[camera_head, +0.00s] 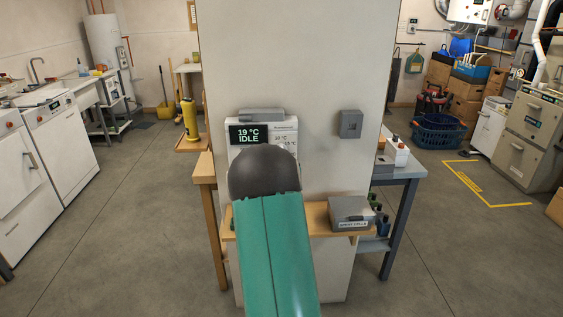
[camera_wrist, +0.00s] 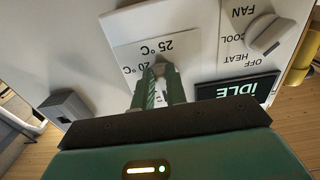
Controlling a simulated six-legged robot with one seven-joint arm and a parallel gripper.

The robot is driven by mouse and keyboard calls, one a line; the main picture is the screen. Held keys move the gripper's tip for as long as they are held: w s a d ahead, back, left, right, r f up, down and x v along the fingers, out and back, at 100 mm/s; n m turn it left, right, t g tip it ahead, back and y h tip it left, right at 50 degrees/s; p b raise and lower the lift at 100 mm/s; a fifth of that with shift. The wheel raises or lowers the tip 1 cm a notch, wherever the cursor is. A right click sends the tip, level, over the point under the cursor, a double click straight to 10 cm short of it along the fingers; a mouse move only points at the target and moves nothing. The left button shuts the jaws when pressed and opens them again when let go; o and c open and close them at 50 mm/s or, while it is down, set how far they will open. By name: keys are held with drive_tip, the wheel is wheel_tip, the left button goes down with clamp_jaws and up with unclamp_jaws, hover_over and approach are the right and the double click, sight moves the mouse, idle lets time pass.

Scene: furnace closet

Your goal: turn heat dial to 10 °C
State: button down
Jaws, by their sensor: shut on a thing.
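The thermostat (camera_head: 278,126) is mounted on the pale wall panel. Its display (camera_head: 248,135) reads 19 °C and IDLE. In the wrist view the picture is upside down, and a white scale plate (camera_wrist: 180,47) shows 25 °C and 20 °C marks. My gripper (camera_wrist: 158,72) reaches onto this plate with its green fingers close together, shut on the heat dial, which the fingers mostly hide. The dial's pointer and the 10 °C mark are not visible. In the head view my arm covers the dial and the gripper.
A round mode knob (camera_wrist: 265,35) sits beside FAN, COOL, OFF and HEAT labels. A grey box (camera_head: 350,124) is on the wall to the right. A wooden shelf (camera_head: 318,218) below carries another grey box (camera_head: 351,212). Open floor (camera_head: 150,230) lies left.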

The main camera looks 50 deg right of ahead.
drive_tip(key=c, duration=1.4)
unclamp_jaws()
drive_tip(key=shift+c, duration=0.2)
drive_tip(key=v, duration=1.4)
drive_tip(key=shift+d, duration=0.1)
